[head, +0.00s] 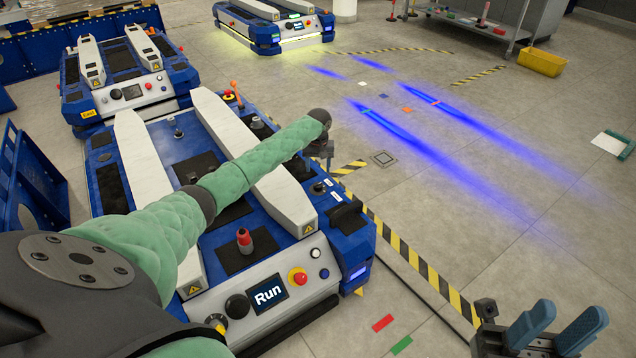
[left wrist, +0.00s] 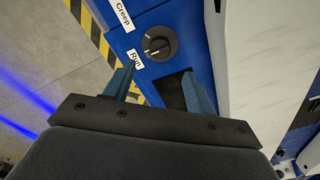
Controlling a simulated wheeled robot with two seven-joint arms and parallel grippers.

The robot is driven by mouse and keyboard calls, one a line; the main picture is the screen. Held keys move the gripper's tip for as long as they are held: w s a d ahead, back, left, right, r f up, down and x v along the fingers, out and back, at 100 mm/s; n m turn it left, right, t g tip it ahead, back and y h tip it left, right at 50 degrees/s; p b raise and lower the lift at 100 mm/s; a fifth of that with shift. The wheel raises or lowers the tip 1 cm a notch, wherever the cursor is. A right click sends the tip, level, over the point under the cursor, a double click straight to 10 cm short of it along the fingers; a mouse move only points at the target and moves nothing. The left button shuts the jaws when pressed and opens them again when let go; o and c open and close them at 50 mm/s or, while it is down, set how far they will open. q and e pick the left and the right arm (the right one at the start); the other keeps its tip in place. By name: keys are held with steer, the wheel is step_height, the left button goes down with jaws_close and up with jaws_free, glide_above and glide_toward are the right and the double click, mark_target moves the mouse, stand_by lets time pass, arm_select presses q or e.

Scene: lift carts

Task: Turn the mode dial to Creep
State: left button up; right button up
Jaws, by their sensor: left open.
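The mode dial (left wrist: 159,43) is a round black knob with a white mark, on the blue deck of the near lift cart (head: 362,242). Beside it in the left wrist view are the white labels Run (left wrist: 134,60) and Creep (left wrist: 122,15). The mark's exact direction is hard to tell. The cart's screen (head: 268,292) reads Run. My left gripper (left wrist: 160,82) is open and empty, its fingers apart just short of the dial. In the head view it (head: 325,155) is small and dark above the cart's right side. My right gripper (head: 571,314) is open and empty at the lower right.
Two other lift carts stand behind, one at the left (head: 130,92) and one further back (head: 272,30). A red-topped knob (head: 244,240) and a red button (head: 298,277) are on the near cart. Striped tape (head: 420,265) runs along its right; open floor lies beyond.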

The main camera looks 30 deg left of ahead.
mark_target(318, 184)
arm_select(q)
steer(key=shift+f+n, duration=0.3)
step_height(318, 184, down, 8)
steer(key=shift+r+b, duration=0.25)
steer(key=shift+b, duration=0.9)
steer(key=shift+r, duration=0.1)
steer(key=c, duration=1)
